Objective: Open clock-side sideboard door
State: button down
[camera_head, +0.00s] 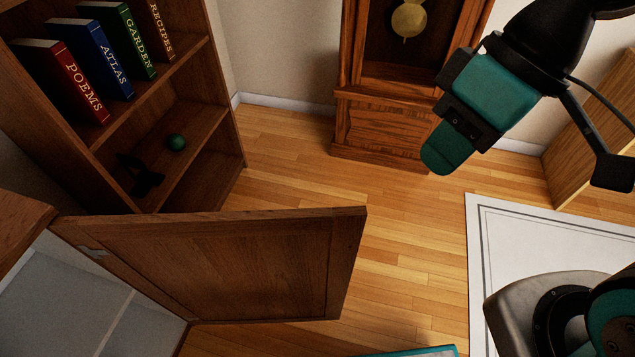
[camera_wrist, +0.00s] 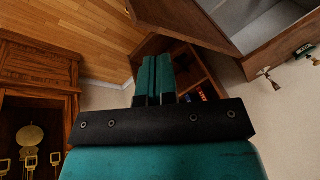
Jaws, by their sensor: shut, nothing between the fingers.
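The sideboard (camera_head: 62,285) is at the lower left in the head view. Its clock-side door (camera_head: 215,265) is a brown framed panel standing wide open, swung out over the floor, with the pale grey interior exposed. In the wrist view the open door (camera_wrist: 168,14) and the sideboard's interior (camera_wrist: 268,25) are at the top. My gripper (camera_head: 437,160) is shut and empty, in the air to the right of the door and well apart from it. Its teal fingers (camera_wrist: 155,65) lie close together in the wrist view. The door's outer face and handle are hidden in the head view.
The pendulum clock (camera_head: 385,125) stands against the back wall. A white bordered rug (camera_head: 500,245) lies at the right. Wooden floor (camera_head: 410,235) is clear between door and rug.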

jog(key=w+a+f+n+g+p, duration=0.1)
jog(key=w+a+n+g+p, duration=0.15)
jog(key=w+n+p, duration=0.6)
jog(key=w+f+n+g+p, duration=0.2)
jog(key=w+f+n+g, duration=0.1)
jog(key=w+f, duration=0.65)
jog(key=shift+y, duration=0.3)
jog(key=shift+s+a+f+p, duration=0.45)
jog(key=shift+s+a+f, duration=0.2)
jog(key=shift+s+f, duration=0.9)
jog(key=shift+s+a+f+p, duration=0.45)
jog(key=shift+s+a+f, duration=0.25)
jog(key=shift+s+f, duration=0.85)
jog(key=shift+s+a+f+p, duration=0.45)
jog(key=shift+s+a+f, duration=0.2)
jog(key=shift+s+f, duration=0.9)
jog(key=shift+s, duration=0.1)
